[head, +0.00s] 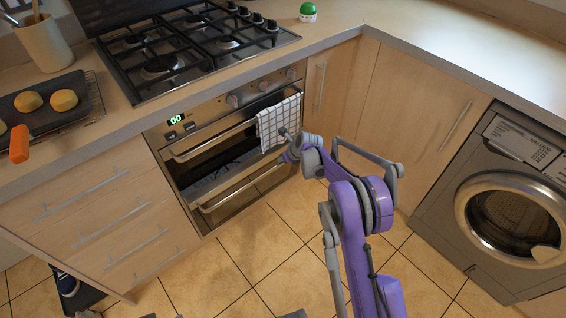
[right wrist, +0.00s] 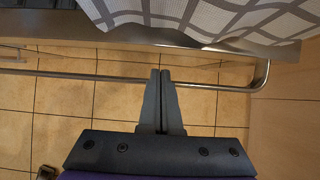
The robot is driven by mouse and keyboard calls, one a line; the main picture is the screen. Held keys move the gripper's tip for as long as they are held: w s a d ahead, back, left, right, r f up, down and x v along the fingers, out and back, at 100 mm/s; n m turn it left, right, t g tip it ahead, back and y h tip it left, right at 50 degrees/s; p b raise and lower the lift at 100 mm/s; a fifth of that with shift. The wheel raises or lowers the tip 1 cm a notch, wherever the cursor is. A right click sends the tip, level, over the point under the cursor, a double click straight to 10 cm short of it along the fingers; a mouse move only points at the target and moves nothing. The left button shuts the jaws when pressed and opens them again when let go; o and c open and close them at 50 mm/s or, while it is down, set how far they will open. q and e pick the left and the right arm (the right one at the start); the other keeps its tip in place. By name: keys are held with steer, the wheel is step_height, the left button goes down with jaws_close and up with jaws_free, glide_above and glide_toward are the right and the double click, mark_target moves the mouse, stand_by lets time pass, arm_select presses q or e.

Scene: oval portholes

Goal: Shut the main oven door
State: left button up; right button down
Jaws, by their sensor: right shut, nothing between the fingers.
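The steel oven (head: 228,150) is built in under the hob. Its upper handle (head: 213,143) carries a checked towel (head: 279,122), which also shows in the right wrist view (right wrist: 215,18). Below the dark front, a second handle (head: 245,189) runs along the lower door; I cannot tell how far this door stands open. My right gripper (head: 284,133) is at the right side of the oven front, by the towel. In the right wrist view its fingers (right wrist: 160,72) are together and empty, with tips overlapping a handle bar (right wrist: 210,86). Contact is unclear.
Wooden drawers (head: 105,225) stand left of the oven, and a wooden cupboard (head: 415,110) and a washing machine (head: 500,205) stand to the right. A baking tray (head: 60,118) with buns sits on the counter. The tiled floor (head: 250,255) before the oven looks mostly clear.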

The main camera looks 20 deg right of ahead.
steer(key=shift+w+a+r, duration=0.1)
steer(key=shift+w, duration=0.2)
steer(key=p+v, duration=0.2)
steer(key=v, duration=0.9)
steer(key=shift+a, duration=0.15)
